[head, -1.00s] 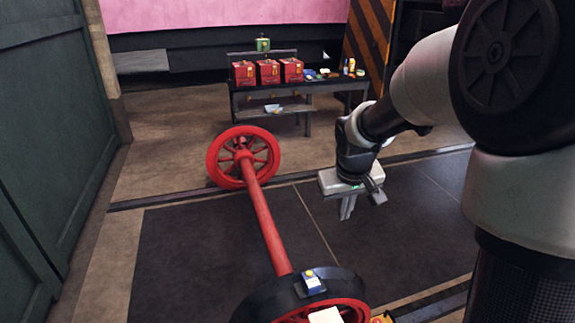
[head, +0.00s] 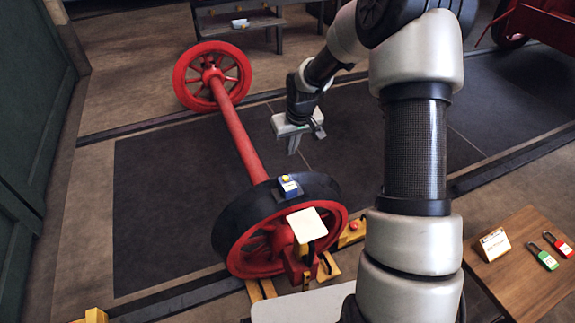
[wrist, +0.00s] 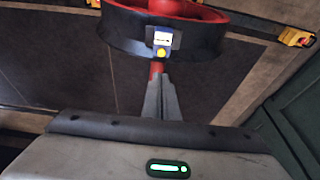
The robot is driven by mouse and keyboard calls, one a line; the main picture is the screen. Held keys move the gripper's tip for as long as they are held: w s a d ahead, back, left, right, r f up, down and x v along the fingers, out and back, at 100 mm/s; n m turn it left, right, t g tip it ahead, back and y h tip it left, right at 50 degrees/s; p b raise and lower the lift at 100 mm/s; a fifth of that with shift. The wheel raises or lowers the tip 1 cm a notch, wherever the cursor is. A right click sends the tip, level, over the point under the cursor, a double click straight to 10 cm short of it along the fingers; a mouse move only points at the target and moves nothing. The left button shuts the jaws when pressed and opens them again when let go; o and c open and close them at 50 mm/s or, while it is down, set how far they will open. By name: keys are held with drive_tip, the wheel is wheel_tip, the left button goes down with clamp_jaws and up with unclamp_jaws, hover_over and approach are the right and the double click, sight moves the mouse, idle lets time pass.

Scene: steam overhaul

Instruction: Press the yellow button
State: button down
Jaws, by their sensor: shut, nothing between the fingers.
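The yellow button (head: 285,178) sits on a small blue box with a white label (head: 289,188). The box rests on top of the near wheel's black rim (head: 236,209). In the wrist view the yellow button (wrist: 160,53) shows just beyond my fingertips on the blue box (wrist: 163,36). My gripper (head: 294,151) is shut and empty, pointing down. It hangs above the dark floor, to the right of the red axle and farther from me than the button. In the wrist view my fingers (wrist: 156,82) are together, apart from the box.
A red axle (head: 239,140) joins the near wheel to a far red wheel (head: 190,75). A white plate (head: 307,224) stands in front of the near wheel. A red button (head: 353,226) sits beside it. A wooden table (head: 520,282) with tags is at lower right.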

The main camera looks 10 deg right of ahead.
drive_tip(key=b, duration=0.3)
hover_over(287, 180)
wheel_tip(287, 180, down, 12)
drive_tip(key=shift+f, duration=0.65)
drive_tip(key=shift+f+b, duration=0.85)
drive_tip(key=shift+f, duration=0.1)
drive_tip(key=shift+s+f, duration=0.1)
drive_tip(key=shift+s, duration=0.2)
drive_tip(key=r+p, duration=0.1)
drive_tip(key=r, duration=0.1)
drive_tip(key=r+p, duration=0.1)
drive_tip(key=r, duration=0.1)
drive_tip(key=w+r+p, duration=0.1)
drive_tip(key=r, duration=0.1)
drive_tip(key=p+v, duration=0.2)
drive_tip(key=v, duration=0.7)
drive_tip(key=shift+r, duration=0.2)
drive_tip(key=shift+s+d, duration=0.1)
